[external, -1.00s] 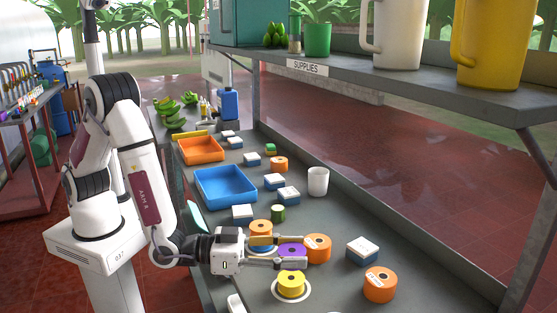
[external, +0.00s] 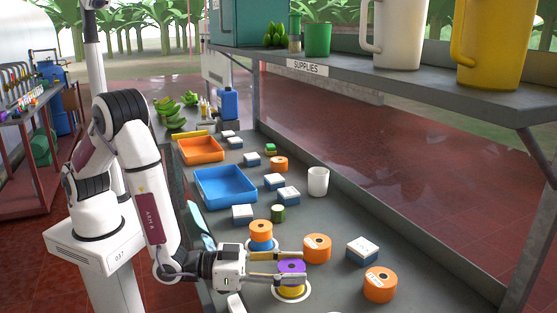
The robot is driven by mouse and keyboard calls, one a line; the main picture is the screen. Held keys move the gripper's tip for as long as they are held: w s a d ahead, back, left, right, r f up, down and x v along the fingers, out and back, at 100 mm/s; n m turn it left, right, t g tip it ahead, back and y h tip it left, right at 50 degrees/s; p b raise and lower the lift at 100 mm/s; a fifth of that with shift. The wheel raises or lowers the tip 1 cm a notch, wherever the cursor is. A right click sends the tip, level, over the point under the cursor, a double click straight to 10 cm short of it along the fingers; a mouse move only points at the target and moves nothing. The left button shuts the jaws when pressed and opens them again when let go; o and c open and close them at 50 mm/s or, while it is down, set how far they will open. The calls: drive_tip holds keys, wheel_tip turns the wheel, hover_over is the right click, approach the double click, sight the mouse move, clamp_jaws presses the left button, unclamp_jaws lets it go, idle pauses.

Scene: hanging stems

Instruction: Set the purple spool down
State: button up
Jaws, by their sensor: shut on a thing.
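The purple spool (external: 291,266) is between the fingers of my gripper (external: 290,268), which is shut on it. The spool is directly above the yellow spool (external: 291,289), which sits on a white round disc (external: 306,294) on the bench. I cannot tell whether the purple spool touches the yellow one. The lower finger hides part of both spools. An orange spool (external: 261,231) rests on a blue one (external: 261,245) behind my gripper.
An orange spool (external: 317,246) stands close to the right of my fingertips. Another orange spool (external: 380,285) and a white-and-blue box (external: 362,250) are farther right. A white cup (external: 318,181) and blue tray (external: 225,187) stand farther back.

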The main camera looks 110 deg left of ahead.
drive_tip(key=o, duration=1.1)
drive_tip(key=shift+o, duration=0.2)
drive_tip(key=shift+s, duration=0.1)
drive_tip(key=shift+d+v, duration=0.2)
drive_tip(key=shift+v, duration=3.6)
drive_tip(key=shift+r, duration=0.2)
